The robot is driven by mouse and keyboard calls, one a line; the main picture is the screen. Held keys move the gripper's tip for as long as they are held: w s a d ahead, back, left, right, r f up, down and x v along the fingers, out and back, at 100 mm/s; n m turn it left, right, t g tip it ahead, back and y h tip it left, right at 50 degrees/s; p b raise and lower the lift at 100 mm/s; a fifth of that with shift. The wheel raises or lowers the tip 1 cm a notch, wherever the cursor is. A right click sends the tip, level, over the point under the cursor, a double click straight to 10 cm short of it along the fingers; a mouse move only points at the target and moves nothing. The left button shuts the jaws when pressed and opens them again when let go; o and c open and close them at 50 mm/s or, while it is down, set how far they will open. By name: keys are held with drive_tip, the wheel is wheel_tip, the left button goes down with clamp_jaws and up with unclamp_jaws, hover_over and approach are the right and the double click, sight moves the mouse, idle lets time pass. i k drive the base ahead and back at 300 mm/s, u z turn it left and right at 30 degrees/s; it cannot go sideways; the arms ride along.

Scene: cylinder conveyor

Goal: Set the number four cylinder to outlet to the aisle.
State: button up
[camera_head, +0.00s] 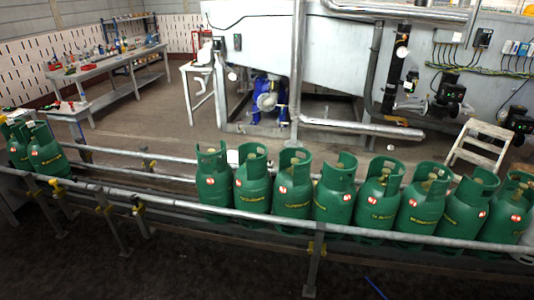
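A row of several green gas cylinders stands upright on the conveyor (130,188), from the middle to the right edge. Counting from the left of this row, the first cylinder (214,187) is followed by the second (252,190), the third (292,195) and the fourth (334,203). Each has a collar around its valve and a small red-and-white label. I cannot read the label numbers, so I cannot tell which is number four. The outlet directions are too small to tell. My gripper is not in view.
More green cylinders (46,156) stand at the conveyor's far left. A bare stretch of conveyor separates them from the row. Rails (148,202) run along the conveyor. Behind it are open floor, a workbench (115,76), machinery (268,50) and a small step ladder (478,148).

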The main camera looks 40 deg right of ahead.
sight(253, 182)
drive_tip(key=i, duration=0.95)
drive_tip(key=u, duration=0.05)
